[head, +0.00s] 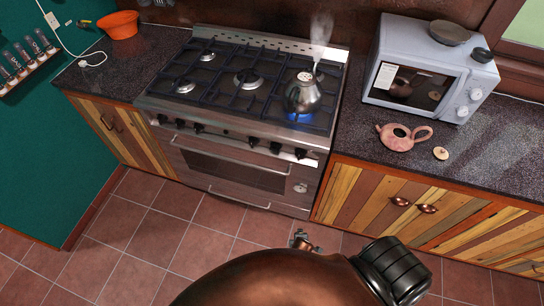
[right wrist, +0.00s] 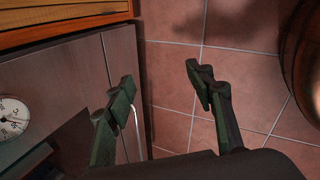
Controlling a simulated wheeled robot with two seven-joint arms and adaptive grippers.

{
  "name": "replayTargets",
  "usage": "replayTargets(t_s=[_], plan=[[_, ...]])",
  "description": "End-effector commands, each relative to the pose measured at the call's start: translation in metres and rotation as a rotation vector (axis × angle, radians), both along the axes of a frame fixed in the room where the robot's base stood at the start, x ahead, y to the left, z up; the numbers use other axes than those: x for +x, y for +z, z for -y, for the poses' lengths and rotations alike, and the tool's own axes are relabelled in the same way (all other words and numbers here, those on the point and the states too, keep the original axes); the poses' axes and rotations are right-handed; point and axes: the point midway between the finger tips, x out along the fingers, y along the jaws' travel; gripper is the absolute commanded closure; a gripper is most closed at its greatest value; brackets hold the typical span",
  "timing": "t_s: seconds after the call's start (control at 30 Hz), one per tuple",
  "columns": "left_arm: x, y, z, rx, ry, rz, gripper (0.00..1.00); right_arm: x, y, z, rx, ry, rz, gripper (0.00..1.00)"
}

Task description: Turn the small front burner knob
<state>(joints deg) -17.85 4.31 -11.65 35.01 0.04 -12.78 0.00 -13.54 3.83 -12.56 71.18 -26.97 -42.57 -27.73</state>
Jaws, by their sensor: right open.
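The stove (head: 240,100) stands against the back wall in the head view. Black knobs (head: 275,148) line its front edge, with several at left and several at right; their labels are too small to read. A burner (head: 184,86) at front left is unlit. A steaming metal kettle (head: 302,95) stands over a blue flame at front right. My right gripper (head: 302,240) shows partly over the floor in front of the stove, below the knobs. In the right wrist view its fingers (right wrist: 160,92) are spread and empty, apart from the stove front. My left gripper is not visible.
A round dial (head: 300,187) is on the stove's lower front and shows in the right wrist view (right wrist: 14,115). Oven handles (head: 225,153) stick out below the knobs. A microwave (head: 430,70) and a pink teapot (head: 400,138) stand on the right counter. The tiled floor (head: 140,225) is clear.

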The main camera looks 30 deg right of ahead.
Motion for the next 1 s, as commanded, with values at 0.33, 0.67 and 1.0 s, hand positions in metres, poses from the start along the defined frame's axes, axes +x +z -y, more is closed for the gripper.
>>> replayTargets(t_s=[0.33,0.67,1.0], plan=[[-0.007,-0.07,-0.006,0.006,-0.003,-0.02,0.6,0.144,0.172,0.033,-0.621,0.356,0.04,0.51],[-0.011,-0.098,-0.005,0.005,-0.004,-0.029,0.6,0.155,0.277,0.05,-0.911,0.355,-0.004,0.51],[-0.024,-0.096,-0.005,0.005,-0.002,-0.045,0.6,0.205,0.333,0.015,-1.246,0.561,-0.123,0.51]])
